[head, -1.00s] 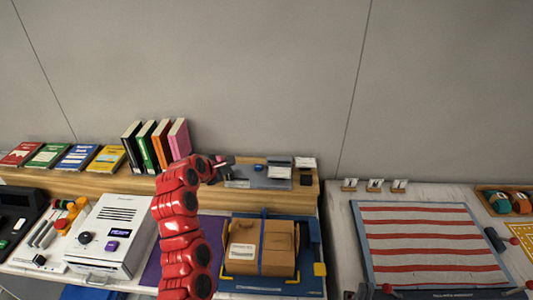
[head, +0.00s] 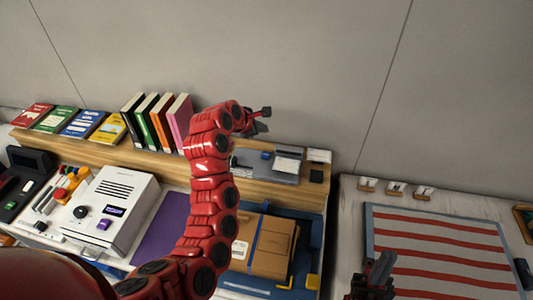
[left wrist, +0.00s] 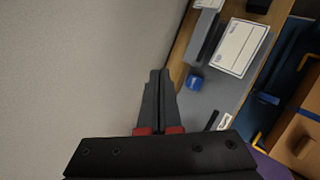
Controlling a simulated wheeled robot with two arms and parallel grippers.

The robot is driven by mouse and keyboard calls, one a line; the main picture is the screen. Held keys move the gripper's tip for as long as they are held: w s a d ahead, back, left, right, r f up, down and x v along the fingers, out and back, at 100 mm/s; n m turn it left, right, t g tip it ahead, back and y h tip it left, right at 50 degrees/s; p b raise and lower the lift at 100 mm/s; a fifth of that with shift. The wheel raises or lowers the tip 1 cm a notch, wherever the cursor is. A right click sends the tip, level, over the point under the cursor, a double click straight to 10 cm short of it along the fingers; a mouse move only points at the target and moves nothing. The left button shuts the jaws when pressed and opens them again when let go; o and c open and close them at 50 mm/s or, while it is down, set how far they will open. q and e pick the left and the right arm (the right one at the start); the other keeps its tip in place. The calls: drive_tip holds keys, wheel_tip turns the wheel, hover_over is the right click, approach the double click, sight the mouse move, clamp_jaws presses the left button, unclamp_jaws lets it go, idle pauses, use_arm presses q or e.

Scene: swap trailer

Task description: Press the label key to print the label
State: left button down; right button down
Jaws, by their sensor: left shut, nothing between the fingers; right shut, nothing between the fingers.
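The label printer (head: 252,172) is a grey plate on the wooden shelf, with a small blue key (head: 266,155) and a white label (head: 288,163). In the left wrist view the blue key (left wrist: 194,82) lies right of my fingertips, with the white label (left wrist: 240,47) beyond it. My left gripper (head: 262,125) is shut and empty, raised above and behind the printer in the head view, apart from the key. It also shows in the left wrist view (left wrist: 158,80). My right gripper (head: 380,268) is shut and empty at the lower right, over the striped mat's left edge.
Upright books (head: 160,120) stand on the shelf left of my left arm. A white machine (head: 108,208) with a dial sits below. A strapped brown parcel (head: 272,246) lies on a blue tray (head: 312,235). The striped mat (head: 440,235) is on the right table.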

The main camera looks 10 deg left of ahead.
use_arm(q)
drive_tip(key=b, duration=0.4)
hover_over(263, 156)
wheel_tip(263, 156, down, 7)
drive_tip(key=shift+w+f, duration=0.1)
drive_tip(key=shift+f, duration=0.75)
drive_tip(key=shift+f, duration=0.1)
idle(1.2)
drive_tip(key=shift+f, duration=0.3)
drive_tip(key=shift+f, duration=0.45)
idle(0.8)
drive_tip(key=shift+r, duration=0.1)
drive_tip(key=shift+r+p, duration=0.55)
drive_tip(key=shift+r, duration=0.2)
